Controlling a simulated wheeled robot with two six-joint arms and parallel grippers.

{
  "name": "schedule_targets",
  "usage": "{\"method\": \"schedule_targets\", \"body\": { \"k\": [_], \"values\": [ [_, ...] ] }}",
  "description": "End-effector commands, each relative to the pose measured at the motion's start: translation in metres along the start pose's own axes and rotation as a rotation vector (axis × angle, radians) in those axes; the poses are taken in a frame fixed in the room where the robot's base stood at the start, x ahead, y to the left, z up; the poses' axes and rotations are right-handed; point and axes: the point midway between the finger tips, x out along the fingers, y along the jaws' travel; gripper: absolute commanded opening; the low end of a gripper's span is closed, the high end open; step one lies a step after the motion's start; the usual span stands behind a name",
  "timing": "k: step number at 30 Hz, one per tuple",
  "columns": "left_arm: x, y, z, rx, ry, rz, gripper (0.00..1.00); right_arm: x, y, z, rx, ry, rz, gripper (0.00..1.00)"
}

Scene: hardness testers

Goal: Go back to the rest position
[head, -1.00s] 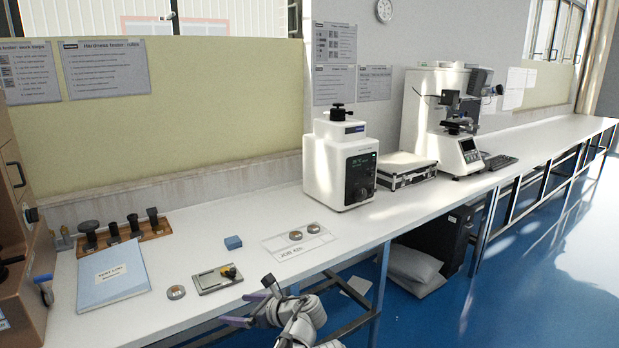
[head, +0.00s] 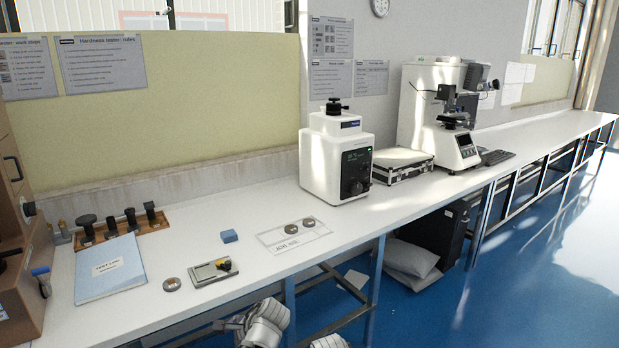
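Part of one of my arms shows at the bottom edge, below the front edge of the white bench (head: 190,318). It looks like my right arm, with its gripper (head: 235,322) low and partly cut off, so its fingers are not clear. No held object shows there. My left gripper is not in view.
Blue floor (head: 480,300) is clear at right.

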Motion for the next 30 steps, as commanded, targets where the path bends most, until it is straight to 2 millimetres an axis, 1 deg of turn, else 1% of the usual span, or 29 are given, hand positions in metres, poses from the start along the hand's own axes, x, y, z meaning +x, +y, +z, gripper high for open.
{"method": "schedule_targets", "body": {
  "k": [1, 3, 7, 12, 21, 22, 24, 30],
  "values": [
    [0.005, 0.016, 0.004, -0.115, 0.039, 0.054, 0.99, 0.000, 0.000, 0.000, 0.000, 0.000, 0.000, 0.50],
    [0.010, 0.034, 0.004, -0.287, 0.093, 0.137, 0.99, 0.000, 0.000, 0.000, 0.000, 0.000, 0.000, 0.50],
    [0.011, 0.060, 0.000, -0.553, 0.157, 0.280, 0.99, 0.000, 0.000, 0.000, 0.000, 0.000, 0.000, 0.50],
    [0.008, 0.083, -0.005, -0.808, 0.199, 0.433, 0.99, 0.000, 0.000, 0.000, 0.000, 0.000, 0.000, 0.50],
    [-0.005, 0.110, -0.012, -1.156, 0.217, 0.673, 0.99, 0.000, 0.000, 0.000, 0.000, 0.000, 0.000, 0.50],
    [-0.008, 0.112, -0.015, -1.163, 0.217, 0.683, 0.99, 0.000, 0.000, 0.000, 0.000, 0.000, 0.000, 0.50],
    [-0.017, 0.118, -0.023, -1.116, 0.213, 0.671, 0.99, 0.000, 0.000, 0.000, 0.000, 0.000, 0.000, 0.50],
    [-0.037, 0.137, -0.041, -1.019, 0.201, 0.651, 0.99, 0.000, 0.000, 0.000, 0.000, 0.000, 0.000, 0.50]
  ]
}}
